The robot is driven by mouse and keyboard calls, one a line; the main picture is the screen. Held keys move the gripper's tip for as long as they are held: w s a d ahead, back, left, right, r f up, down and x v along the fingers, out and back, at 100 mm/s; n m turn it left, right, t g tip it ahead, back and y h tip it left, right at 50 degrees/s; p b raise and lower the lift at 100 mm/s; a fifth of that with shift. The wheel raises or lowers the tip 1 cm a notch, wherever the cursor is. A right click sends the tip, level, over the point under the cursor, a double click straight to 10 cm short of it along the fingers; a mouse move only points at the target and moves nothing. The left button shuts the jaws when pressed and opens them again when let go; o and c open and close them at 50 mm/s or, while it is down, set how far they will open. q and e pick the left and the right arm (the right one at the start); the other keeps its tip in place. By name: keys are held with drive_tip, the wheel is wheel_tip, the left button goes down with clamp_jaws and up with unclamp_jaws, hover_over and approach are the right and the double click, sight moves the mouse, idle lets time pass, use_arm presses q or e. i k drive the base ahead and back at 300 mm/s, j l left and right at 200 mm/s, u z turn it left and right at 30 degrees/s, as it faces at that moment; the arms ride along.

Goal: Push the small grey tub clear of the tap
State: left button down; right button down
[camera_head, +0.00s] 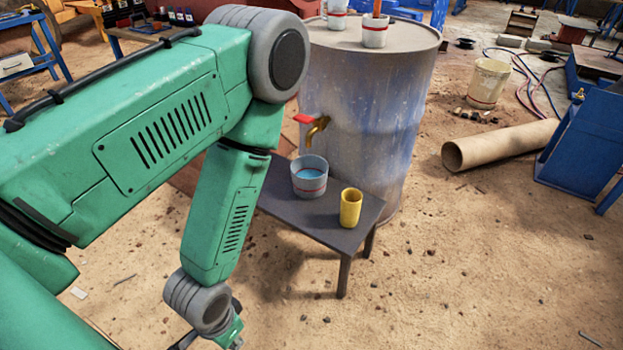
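The small grey tub (309,187) stands upright on a low dark table (325,222). It has a red band and blue liquid inside. The brass tap (317,130) with a red handle (303,118) sticks out of a large blue-grey drum (385,120). Its spout is just above the tub in the picture. My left gripper (222,341) is at the bottom edge, below and left of the table, apart from the tub. It is mostly cut off, so its opening cannot be told. My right gripper is not in view.
A yellow cup (351,208) stands on the table, right of the tub. Small tubs (375,37) sit on the drum. A bucket (488,84), a brown tube (500,145) and blue equipment (590,140) are at right. Sandy ground in front is open.

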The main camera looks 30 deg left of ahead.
sight(309, 173)
drive_tip(key=j+z, duration=0.2)
drive_tip(key=z, duration=0.3)
drive_tip(key=i+j+z, duration=0.1)
drive_tip(key=z, duration=0.4)
drive_tip(key=j+z, duration=0.15)
drive_tip(key=j, duration=0.3)
drive_tip(key=k+j+z, duration=0.1)
drive_tip(key=j, duration=0.4)
drive_tip(key=j+z, duration=0.15)
drive_tip(key=j, duration=0.3)
drive_tip(key=k+j+z, duration=0.15)
drive_tip(key=j, duration=0.3)
drive_tip(key=k+j+z, duration=0.1)
drive_tip(key=j, duration=0.35)
drive_tip(key=k+j+z, duration=0.15)
drive_tip(key=j, duration=0.25)
drive_tip(key=k+j, duration=0.1)
drive_tip(key=j, duration=0.5)
drive_tip(key=k+j, duration=0.15)
drive_tip(key=j, duration=0.2)
